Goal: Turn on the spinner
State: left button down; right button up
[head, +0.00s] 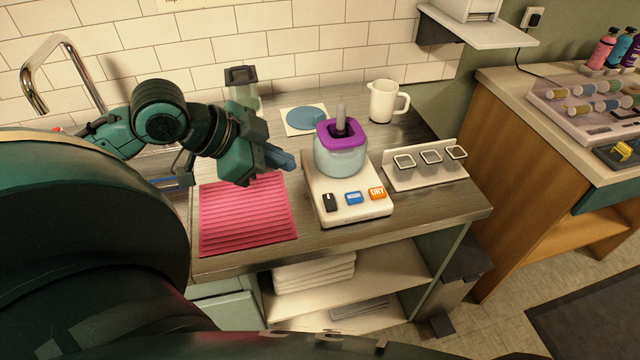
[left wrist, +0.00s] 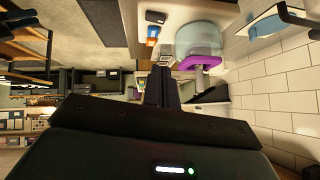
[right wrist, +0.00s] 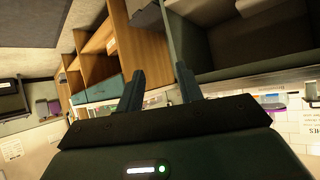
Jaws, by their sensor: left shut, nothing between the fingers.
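The spinner (head: 347,200) stands on the counter. It has a white base, a clear bowl (head: 341,160) and a purple lid (head: 350,138) with a grey post rising from it. On its front are a black switch (head: 330,202), a blue button (head: 354,197) and an orange button (head: 377,192) marked DRY. My left gripper (head: 284,160) is shut and empty, left of the bowl and apart from it. The bowl (left wrist: 198,36) and lid (left wrist: 199,62) also show in the left wrist view, beyond the shut fingers (left wrist: 162,88). My right gripper (right wrist: 158,88) is open and empty, away from the spinner.
A pink ribbed mat (head: 248,213) lies left of the spinner. A white jug (head: 384,102) and a blue disc (head: 306,117) are behind it. A white holder (head: 425,178) with square frames is at its right. The faucet (head: 62,70) is at the far left.

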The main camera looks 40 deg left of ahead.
pick_arm(q)
jog(key=b, duration=0.2)
send_over(320, 202)
jog(key=f, duration=0.6)
jog(key=shift+s+d+f, duration=0.25)
jog(key=shift+s, duration=0.15)
jog(key=f, duration=0.3)
jog(key=shift+w+a+f, duration=0.15)
jog(key=shift+w+a, duration=0.05)
jog(key=shift+w, duration=0.05)
jog(key=shift+f, duration=0.45)
pick_arm(e)
jog(key=shift+w+a+y, duration=0.3)
jog(key=shift+w+a, duration=0.1)
jog(key=shift+a, duration=0.05)
pick_arm(q)
jog(key=shift+w+a, duration=0.1)
jog(key=shift+w, duration=0.05)
pick_arm(e)
jog(key=shift+s, duration=0.1)
